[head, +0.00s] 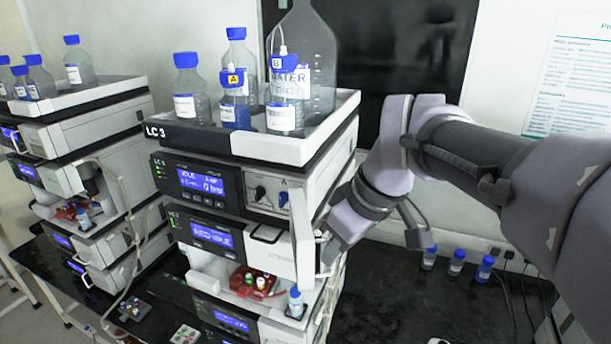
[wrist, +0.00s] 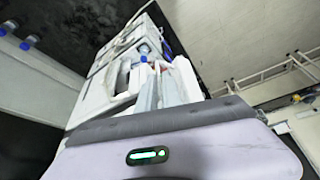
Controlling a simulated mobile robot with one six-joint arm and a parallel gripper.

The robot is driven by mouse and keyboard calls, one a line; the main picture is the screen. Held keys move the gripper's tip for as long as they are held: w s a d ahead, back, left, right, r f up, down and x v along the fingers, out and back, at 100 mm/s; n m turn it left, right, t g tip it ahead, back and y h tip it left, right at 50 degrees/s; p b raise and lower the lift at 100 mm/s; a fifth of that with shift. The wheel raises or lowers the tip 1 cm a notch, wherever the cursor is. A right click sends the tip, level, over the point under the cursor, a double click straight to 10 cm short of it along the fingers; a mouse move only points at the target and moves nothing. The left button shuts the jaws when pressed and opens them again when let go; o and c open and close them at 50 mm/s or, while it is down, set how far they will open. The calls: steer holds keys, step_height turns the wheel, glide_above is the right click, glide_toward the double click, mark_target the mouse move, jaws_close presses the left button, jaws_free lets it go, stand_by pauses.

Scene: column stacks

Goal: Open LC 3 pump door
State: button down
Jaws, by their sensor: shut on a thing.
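The LC 3 stack (head: 174,133) stands in the middle of the head view. Its pump (head: 208,184) has a lit blue display reading IDLE, and a dark knob and a valve show at its right end. A narrow white panel (head: 303,235) stands upright at the stack's right front edge; it looks like the pump door seen nearly edge-on, but I cannot tell how far it is open. My gripper (head: 322,245) is at this panel and shut on it; the fingertips are mostly hidden. In the wrist view my fingers (wrist: 168,85) point at white, blurred surfaces.
A tray (head: 275,149) on top of LC 3 holds several bottles with blue caps and a large glass bottle. An autosampler (head: 205,235) sits below the pump. Another stack (head: 85,155) stands to the left. Small blue-capped bottles (head: 456,262) stand on the dark bench at the right.

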steer(key=shift+w+d+r+n+p, duration=0.1)
steer(key=shift+w+d+n+p, duration=0.2)
steer(key=shift+d, duration=0.4)
steer(key=shift+w+d+r+n+p, duration=0.1)
steer(key=shift+w+d+n, duration=0.3)
steer(key=shift+d, duration=0.3)
steer(key=shift+w+d, duration=0.1)
steer(key=c, duration=1.8)
jaws_free()
steer(key=shift+c, duration=0.2)
steer(key=shift+o, duration=1.3)
steer(key=shift+w, duration=0.15)
steer(key=shift+f, duration=0.1)
